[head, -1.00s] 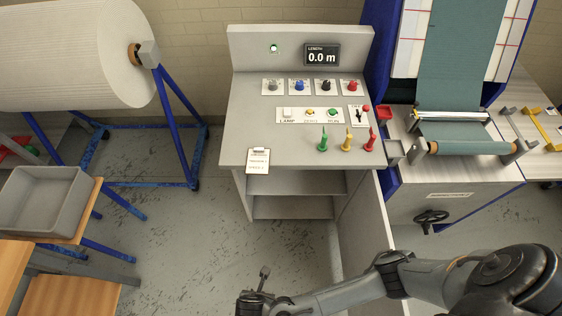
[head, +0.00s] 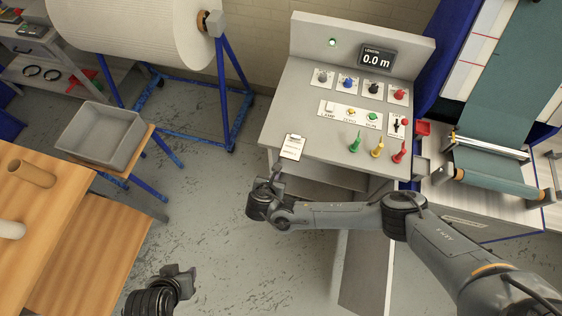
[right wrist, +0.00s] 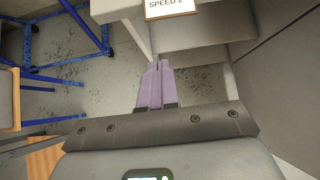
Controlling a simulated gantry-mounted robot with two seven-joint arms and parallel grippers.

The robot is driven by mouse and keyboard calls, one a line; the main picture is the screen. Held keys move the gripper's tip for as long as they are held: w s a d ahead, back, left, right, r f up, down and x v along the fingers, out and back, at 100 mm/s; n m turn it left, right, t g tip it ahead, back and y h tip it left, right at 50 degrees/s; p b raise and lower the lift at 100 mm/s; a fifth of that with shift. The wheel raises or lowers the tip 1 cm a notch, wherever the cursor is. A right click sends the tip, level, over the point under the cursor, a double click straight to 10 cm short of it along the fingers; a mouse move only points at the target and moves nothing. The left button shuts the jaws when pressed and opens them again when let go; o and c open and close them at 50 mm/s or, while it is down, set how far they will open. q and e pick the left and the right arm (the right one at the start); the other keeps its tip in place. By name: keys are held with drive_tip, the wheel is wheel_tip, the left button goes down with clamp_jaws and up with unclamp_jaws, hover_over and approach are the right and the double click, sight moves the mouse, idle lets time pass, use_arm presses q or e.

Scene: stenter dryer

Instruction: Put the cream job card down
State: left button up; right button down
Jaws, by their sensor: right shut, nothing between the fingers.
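A pale card with printed lines and a dark clip at its top (head: 292,147) is at the front left corner of the grey console (head: 310,105). Its lower edge, reading "SPEED 2", shows at the top of the right wrist view (right wrist: 171,9). My right gripper (head: 277,172) is just below and in front of the card, apart from it. Its fingers (right wrist: 156,66) are shut together with nothing between them. My left gripper (head: 187,274) is low in the head view, over the floor, far from the card; its fingers are too unclear to read.
Open shelves (right wrist: 195,35) lie under the console. A grey tray (head: 103,135) and wooden table (head: 95,235) are at left. The floor between is clear.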

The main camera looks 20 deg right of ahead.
drive_tip(key=w+d+f, duration=0.4)
drive_tip(key=w, duration=0.2)
drive_tip(key=shift+w+d+b, duration=0.2)
drive_tip(key=shift+w+b, duration=0.05)
drive_tip(key=shift+b, duration=0.05)
